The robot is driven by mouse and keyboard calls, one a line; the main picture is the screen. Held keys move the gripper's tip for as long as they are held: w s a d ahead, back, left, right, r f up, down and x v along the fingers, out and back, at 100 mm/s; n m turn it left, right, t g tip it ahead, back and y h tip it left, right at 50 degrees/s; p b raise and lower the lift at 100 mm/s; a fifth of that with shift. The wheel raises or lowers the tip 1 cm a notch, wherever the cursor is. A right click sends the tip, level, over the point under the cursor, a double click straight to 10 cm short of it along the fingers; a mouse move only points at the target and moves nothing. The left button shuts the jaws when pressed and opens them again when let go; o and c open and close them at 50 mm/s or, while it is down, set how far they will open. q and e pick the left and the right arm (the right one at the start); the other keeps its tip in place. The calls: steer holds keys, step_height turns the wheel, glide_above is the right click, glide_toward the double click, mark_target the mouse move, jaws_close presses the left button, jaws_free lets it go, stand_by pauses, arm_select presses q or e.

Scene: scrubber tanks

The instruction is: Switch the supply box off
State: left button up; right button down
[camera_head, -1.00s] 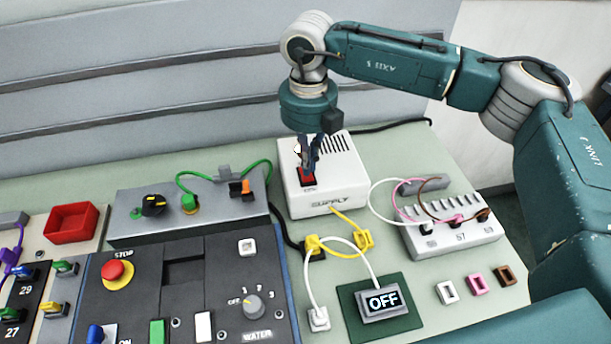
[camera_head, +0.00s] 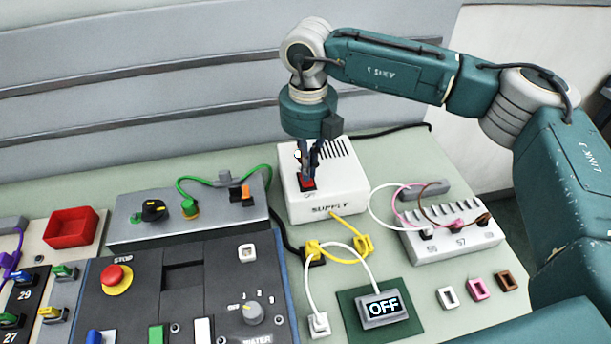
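The white supply box (camera_head: 335,196) stands at the back middle of the bench, with "SUPPLY" on its front edge and vent slots on top. Its red rocker switch (camera_head: 307,184) is on the left part of the top. My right gripper (camera_head: 305,174) points down over the switch, its fingertips at or just above it. The fingers look close together, but whether they are fully shut is too small to tell. They hide part of the switch, so its position is unclear. A small display (camera_head: 384,305) in front of the box reads "OFF". My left gripper is out of view.
A white terminal block (camera_head: 455,240) with wires stands right of the box. A yellow plug and cable (camera_head: 340,246) lie in front. A grey connector box (camera_head: 185,215) and a dark control panel (camera_head: 190,290) with a red stop button (camera_head: 117,277) lie left.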

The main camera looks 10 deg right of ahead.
steer(key=shift+s+f+b, duration=0.1)
steer(key=shift+f+b, duration=0.95)
steer(key=shift+f, duration=0.2)
stand_by(0.8)
steer(key=shift+r, duration=0.15)
steer(key=shift+r+p, duration=0.4)
steer(key=shift+r, duration=0.15)
steer(key=shift+r+p, duration=1.25)
steer(key=shift+r, duration=1.6)
steer(key=shift+f, duration=0.1)
